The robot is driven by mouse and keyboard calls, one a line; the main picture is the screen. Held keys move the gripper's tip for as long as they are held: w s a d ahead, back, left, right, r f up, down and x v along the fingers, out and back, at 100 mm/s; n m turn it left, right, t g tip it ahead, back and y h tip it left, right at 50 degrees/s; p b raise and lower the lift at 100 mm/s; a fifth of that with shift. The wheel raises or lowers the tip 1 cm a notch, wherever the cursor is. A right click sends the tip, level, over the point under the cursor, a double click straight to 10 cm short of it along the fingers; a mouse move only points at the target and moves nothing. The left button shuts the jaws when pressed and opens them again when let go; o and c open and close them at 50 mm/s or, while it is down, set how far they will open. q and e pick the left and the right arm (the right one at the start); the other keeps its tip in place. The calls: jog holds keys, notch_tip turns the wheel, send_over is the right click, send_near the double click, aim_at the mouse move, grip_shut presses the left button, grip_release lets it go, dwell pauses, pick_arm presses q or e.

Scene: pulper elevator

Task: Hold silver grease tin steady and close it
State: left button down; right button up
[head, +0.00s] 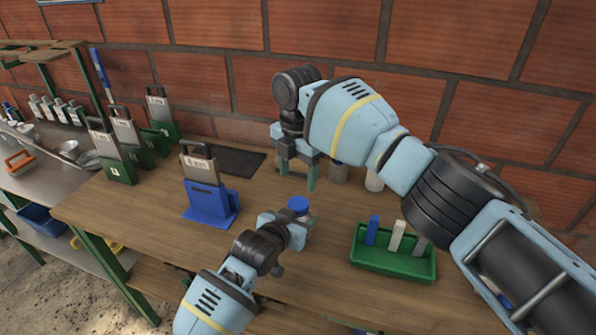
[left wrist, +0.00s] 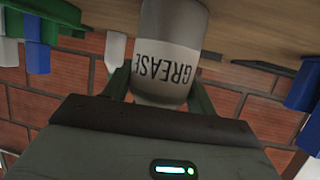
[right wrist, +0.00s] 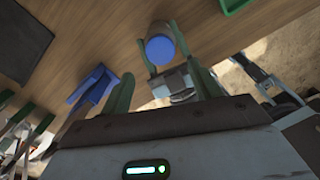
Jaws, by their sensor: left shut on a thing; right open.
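The silver grease tin (left wrist: 166,45) fills the space between my left fingers in the left wrist view, its GREASE label upside down. In the head view its round blue top (head: 298,204) faces up at the tip of my left gripper (head: 284,221), which is shut on the tin. In the right wrist view the blue top (right wrist: 160,50) shows in front of the silver body. I cannot tell whether the top is fully seated. My right gripper (head: 297,172) is open and empty, behind and above the tin, with its fingers pointing down.
A green tray (head: 393,270) with upright blue, white and grey pieces stands at right. Two grey containers (head: 338,173) (head: 374,181) stand behind my right gripper. A blue holder (head: 211,205) and dark mat (head: 238,161) lie left. Wood around the tin is clear.

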aim_at(298, 203)
dwell(0.4)
jog(key=shift+f, duration=3.95)
jog(key=c, duration=1)
jog(key=m, duration=0.6)
jog(key=o, duration=1.1)
jog(key=shift+d, duration=0.1)
